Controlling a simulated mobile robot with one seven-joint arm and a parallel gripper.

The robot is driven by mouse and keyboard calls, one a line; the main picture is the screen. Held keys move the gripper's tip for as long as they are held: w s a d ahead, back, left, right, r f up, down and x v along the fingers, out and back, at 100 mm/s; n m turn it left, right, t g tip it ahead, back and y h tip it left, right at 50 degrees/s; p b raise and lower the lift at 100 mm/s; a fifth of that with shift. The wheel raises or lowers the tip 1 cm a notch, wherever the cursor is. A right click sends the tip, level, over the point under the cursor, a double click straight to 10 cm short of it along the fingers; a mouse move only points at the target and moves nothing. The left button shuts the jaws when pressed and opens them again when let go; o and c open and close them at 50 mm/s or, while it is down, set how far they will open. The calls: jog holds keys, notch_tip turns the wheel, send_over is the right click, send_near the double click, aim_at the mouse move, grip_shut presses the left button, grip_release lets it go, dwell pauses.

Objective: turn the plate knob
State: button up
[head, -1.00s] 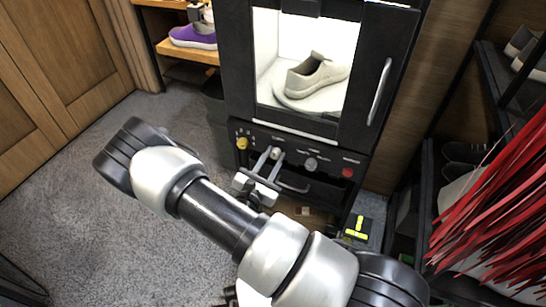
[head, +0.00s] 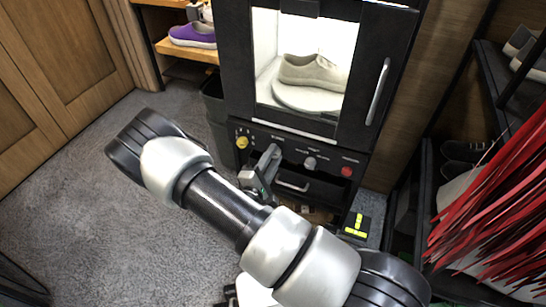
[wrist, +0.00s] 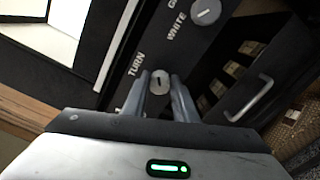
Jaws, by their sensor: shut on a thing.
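The plate knob (wrist: 160,82) is a small silver dial with a dark slot, beside the label "TURN" in the wrist view. My gripper (wrist: 161,92) is shut on it, one finger on each side. In the head view my gripper (head: 271,157) reaches the left half of the black control panel, its jaws seen nearly edge-on, and hides the knob. Above, in the lit cabinet window, a beige sneaker (head: 314,71) stands on a round white plate (head: 308,97), side-on with its toe to the right.
On the panel are a yellow knob (head: 242,142), another silver knob (head: 310,162) and a red button (head: 347,172). The drawer handle (head: 292,187) is close below my gripper. Red strips (head: 495,205) hang at the right. The carpet at left is clear.

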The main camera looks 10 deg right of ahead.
jog(key=shift+a+f+m, duration=0.1)
jog(key=shift+m, duration=1)
jog(key=o, duration=1)
jog(key=shift+o, duration=0.2)
jog(key=shift+s, duration=0.1)
jog(key=p+v, duration=0.2)
jog(key=v, duration=1.5)
jog(key=shift+a, duration=0.1)
